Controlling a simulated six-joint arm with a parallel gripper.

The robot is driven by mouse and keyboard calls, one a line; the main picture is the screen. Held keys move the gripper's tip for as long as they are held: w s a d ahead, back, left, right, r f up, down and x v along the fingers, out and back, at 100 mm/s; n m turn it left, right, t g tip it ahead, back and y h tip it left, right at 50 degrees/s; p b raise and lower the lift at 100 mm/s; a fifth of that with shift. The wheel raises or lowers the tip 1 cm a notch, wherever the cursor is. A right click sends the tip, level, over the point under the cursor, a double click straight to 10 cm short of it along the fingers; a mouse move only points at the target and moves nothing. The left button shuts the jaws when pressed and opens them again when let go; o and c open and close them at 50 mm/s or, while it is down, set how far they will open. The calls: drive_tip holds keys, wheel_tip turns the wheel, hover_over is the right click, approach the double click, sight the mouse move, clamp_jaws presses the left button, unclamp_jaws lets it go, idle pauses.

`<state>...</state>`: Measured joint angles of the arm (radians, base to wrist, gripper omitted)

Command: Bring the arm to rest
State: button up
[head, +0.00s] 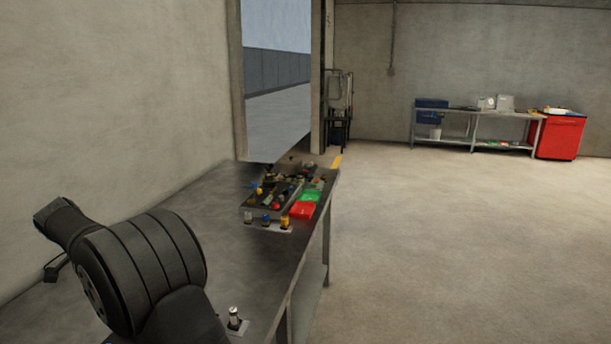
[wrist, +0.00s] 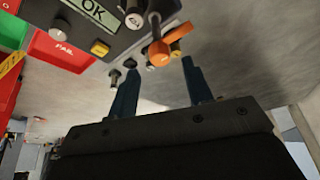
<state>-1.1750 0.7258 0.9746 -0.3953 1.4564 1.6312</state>
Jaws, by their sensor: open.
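My gripper (wrist: 158,68) shows in the wrist view with its two dark blue fingers spread apart. Nothing is between them. I cannot tell how far these are from the fingers. In the head view my black arm is bent over the near left of the bench; I cannot make out the finger gap there.
The grey bench (head: 185,195) runs along the wall. At its far end are a parts tray (head: 262,212) with several small items, a green bin (head: 311,196) and a red bin (head: 302,211). A small metal part (head: 234,317) stands near the front edge. The floor on the right is clear.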

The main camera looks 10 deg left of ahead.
drive_tip(key=shift+x, duration=1.75)
drive_tip(key=shift+r, duration=0.15)
